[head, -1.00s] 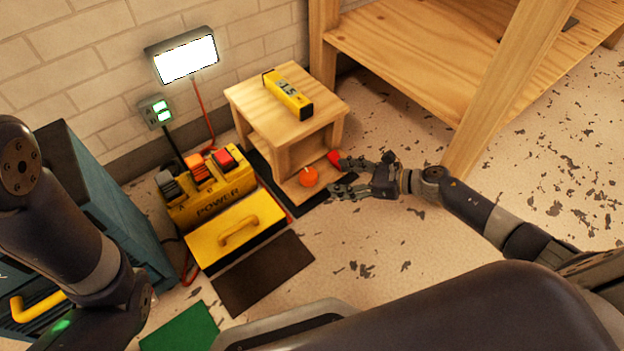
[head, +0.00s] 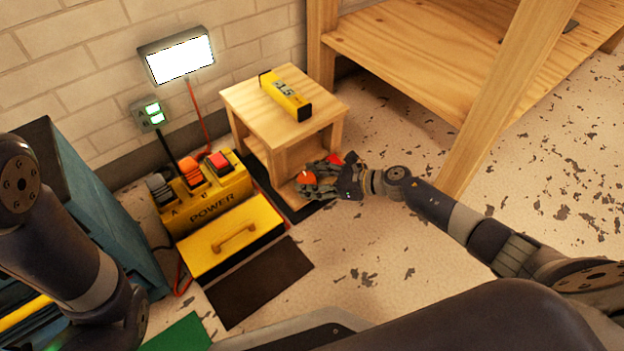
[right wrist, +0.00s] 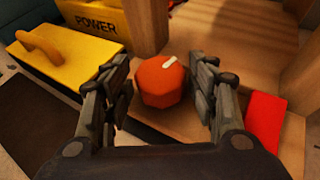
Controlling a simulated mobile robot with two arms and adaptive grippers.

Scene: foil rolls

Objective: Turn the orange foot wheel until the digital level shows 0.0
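The orange foot wheel (head: 307,177) is low at the front of a small wooden stand (head: 262,136). In the right wrist view the wheel (right wrist: 163,84) has a white mark on its top. My right gripper (right wrist: 160,84) is open, with one finger on each side of the wheel and a gap showing on both sides. In the head view this gripper (head: 309,182) partly covers the wheel. The yellow digital level (head: 286,95) lies on top of the stand, and its small display seems to read 1.5. My left gripper is out of view.
A red piece (right wrist: 265,119) sits right of the right finger. A yellow POWER box (head: 208,200) with switches and a yellow handled case (head: 232,238) stand left of the stand. A large wooden shelf (head: 420,60) stands behind right. Floor is clear to the right.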

